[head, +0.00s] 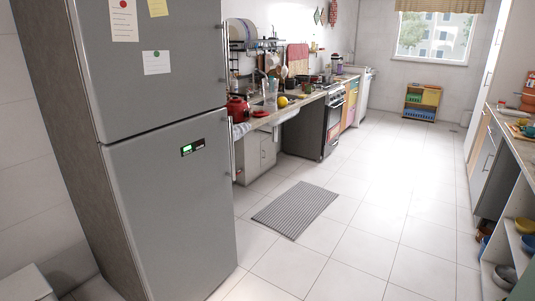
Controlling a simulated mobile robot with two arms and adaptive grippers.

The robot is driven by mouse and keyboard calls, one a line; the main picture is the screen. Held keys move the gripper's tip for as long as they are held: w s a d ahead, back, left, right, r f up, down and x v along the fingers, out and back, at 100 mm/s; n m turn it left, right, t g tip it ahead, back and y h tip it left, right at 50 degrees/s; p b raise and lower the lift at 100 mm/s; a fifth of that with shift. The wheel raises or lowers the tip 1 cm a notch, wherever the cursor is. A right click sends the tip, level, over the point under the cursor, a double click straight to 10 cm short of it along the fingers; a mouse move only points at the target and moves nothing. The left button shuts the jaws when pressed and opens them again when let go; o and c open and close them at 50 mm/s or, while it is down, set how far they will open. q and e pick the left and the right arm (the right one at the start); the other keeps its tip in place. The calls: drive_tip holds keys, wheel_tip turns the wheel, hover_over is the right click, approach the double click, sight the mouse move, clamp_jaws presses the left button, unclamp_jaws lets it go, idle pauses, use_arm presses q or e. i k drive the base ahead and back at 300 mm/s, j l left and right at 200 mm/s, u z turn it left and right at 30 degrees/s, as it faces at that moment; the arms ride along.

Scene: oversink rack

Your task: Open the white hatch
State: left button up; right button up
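No single white hatch stands out clearly in the head view. A pale two-door cabinet (254,156) sits low under the sink counter, just past the fridge, and looks shut. A white appliance or cabinet (363,98) stands at the far end of the left counter, and its front is too small to make out. I cannot tell which of these is the hatch. Neither of my grippers is in view.
A tall grey fridge (165,190) with notes fills the left foreground. A striped grey mat (295,209) lies on the tiled floor. A shelf unit (421,102) stands by the far wall. A counter (518,139) runs along the right. The middle floor is clear.

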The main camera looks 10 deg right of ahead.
sight(266, 147)
drive_tip(key=i+l+z, duration=0.3)
drive_tip(key=i, duration=0.25)
drive_tip(key=i+z, duration=0.35)
drive_tip(key=i, duration=0.2)
drive_tip(key=i+z, duration=0.1)
drive_tip(key=i, duration=1.95)
drive_tip(key=i+u, duration=0.25)
drive_tip(key=i, duration=0.25)
drive_tip(key=i+l+u, duration=0.3)
drive_tip(key=i, duration=0.15)
drive_tip(key=i+l+u, duration=0.25)
drive_tip(key=i, duration=0.25)
drive_tip(key=i+l+u, duration=0.3)
drive_tip(key=i, duration=0.15)
